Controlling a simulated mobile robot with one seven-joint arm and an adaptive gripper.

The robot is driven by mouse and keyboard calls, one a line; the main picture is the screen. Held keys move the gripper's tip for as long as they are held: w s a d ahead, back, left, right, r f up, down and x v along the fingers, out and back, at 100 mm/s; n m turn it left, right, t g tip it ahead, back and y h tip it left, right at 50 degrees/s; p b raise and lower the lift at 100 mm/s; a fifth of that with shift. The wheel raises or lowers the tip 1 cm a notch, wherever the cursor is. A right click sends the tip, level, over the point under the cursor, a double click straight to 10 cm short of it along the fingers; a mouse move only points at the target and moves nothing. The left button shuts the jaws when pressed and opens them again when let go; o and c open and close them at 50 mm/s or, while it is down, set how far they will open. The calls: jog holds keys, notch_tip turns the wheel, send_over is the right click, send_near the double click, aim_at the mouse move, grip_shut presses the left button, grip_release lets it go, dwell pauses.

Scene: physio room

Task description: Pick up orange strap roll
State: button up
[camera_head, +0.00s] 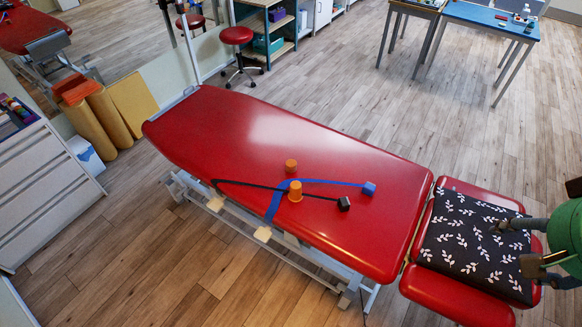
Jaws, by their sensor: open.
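Two orange things are on the red treatment table (235,130). The smaller, short round one looks like the orange strap roll (291,166) and stands apart from the straps. Just in front of it is a taller orange cup-shaped piece (295,193), beside or on a blue strap; the contact is unclear. My gripper (511,246) is at the far right, above the patterned black cushion at the table's end. It is open, with nothing seen between its fingers, and well to the right of both orange things.
A blue strap (335,182) ends in a blue block (369,188); a black strap (250,186) ends in a black block (343,203). The black leaf-patterned cushion (470,240) lies under my gripper. The table's upper left surface is clear. A red stool (237,36) stands behind.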

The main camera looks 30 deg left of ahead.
jog(key=w+a+r+g, duration=0.1)
jog(key=w+a+r, duration=0.1)
jog(key=w+a, duration=0.6)
jog(key=w+a+r+g, duration=0.1)
jog(key=w+a, duration=0.3)
jog(key=w, duration=0.7)
jog(key=w+a+f+g, duration=0.1)
jog(key=w+a+f, duration=0.3)
jog(key=w+a, duration=0.45)
jog(key=w+a+f, duration=0.4)
jog(key=w+a, duration=0.3)
jog(key=a, duration=0.3)
jog(key=w+a+f+g, duration=0.1)
jog(key=w+a+f, duration=0.2)
jog(key=a+f, duration=1.15)
jog(key=w+a+f+g, duration=0.1)
jog(key=w+a+f, duration=0.2)
jog(key=a+f, duration=1.1)
jog(key=s+a+f, duration=0.4)
jog(key=a+f, duration=0.5)
jog(key=f, duration=0.2)
jog(key=shift+a+m, duration=0.4)
jog(key=shift+s, duration=0.1)
